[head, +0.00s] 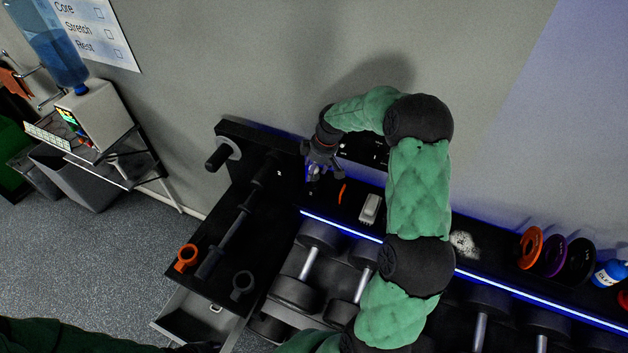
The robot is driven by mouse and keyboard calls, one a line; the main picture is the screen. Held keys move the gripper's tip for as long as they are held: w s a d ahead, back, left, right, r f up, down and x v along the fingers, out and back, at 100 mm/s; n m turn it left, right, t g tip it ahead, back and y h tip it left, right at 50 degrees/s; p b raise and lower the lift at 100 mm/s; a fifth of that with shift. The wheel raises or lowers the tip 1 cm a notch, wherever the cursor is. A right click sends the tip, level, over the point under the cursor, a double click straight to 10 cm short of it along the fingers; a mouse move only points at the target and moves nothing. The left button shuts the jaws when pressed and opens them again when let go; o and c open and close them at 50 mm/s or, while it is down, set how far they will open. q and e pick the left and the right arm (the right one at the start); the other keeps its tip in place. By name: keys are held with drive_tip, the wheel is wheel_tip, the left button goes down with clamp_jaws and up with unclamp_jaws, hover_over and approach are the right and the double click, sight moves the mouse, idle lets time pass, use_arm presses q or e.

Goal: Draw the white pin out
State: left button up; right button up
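My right gripper (322,173) points down over the dark shelf top by the wall, at the end of the green-sleeved arm. Its fingers are dark against dark, so I cannot tell whether they are open or what is between them. I cannot clearly make out a white pin. A tiny white spot (279,173) shows on the black surface left of the gripper. A dark block with small white marks (364,150) stands behind and right of the gripper, partly hidden by my arm. My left gripper is not clearly in view; only its green sleeve shows at the bottom left.
A small white box (370,208) and an orange strip (343,193) lie on the shelf. A black bar (232,232), an orange collar (186,257) and a dark collar (242,285) lie to the left. Dumbbells (306,265) sit below; plates (530,247) stand right.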

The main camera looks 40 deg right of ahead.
idle(0.8)
drive_tip(key=shift+r, duration=0.1)
clamp_jaws()
